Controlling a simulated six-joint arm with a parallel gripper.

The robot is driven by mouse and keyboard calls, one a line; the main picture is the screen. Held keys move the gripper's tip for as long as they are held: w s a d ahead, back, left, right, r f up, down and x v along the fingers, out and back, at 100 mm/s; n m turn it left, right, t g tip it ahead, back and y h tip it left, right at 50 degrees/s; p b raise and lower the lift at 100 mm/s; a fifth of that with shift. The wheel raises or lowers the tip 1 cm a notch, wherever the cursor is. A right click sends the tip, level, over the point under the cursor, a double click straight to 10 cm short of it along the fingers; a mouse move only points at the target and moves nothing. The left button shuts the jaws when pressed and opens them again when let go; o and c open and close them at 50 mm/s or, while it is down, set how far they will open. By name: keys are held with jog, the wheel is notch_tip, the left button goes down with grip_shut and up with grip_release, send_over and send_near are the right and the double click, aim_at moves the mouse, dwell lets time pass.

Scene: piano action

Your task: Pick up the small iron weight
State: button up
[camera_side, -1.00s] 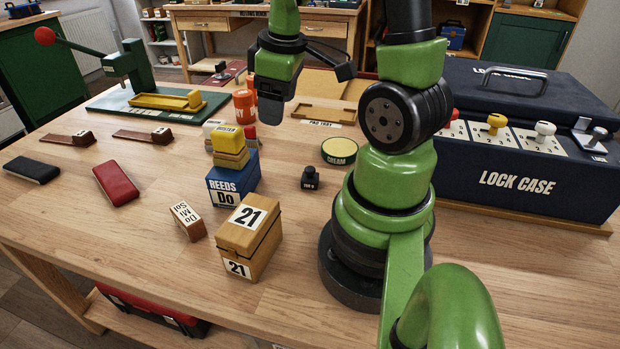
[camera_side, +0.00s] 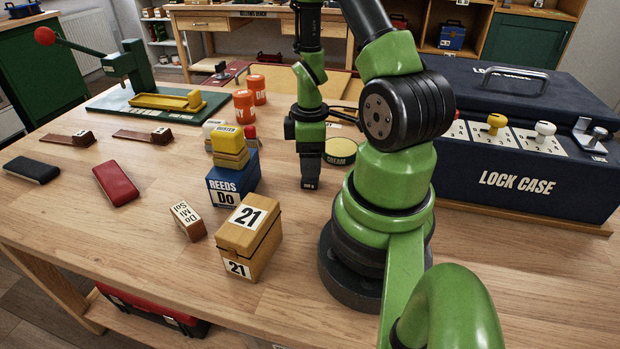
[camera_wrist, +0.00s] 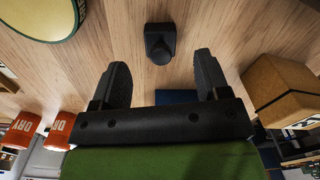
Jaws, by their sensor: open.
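The small iron weight (camera_wrist: 160,43) is a dark block with a rounded knob, standing on the wooden table. In the wrist view it lies beyond my fingertips, roughly centred between them and not enclosed. In the side view my gripper (camera_side: 311,170) points straight down right over the weight's spot, and only the weight's labelled lower front (camera_side: 310,185) shows beneath the fingers. My gripper also shows in the wrist view (camera_wrist: 158,72), its two dark fingers spread wide with nothing between them.
The green CREAM tin (camera_side: 340,151) stands close behind and right of my gripper. The blue REEDS box (camera_side: 232,180) with a yellow block on top stands to the left. The wooden 21 box (camera_side: 249,236) is nearer the front. The navy LOCK CASE (camera_side: 530,180) fills the right.

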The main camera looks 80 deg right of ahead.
jog(key=shift+f, duration=2.25)
jog(key=c, duration=1.2)
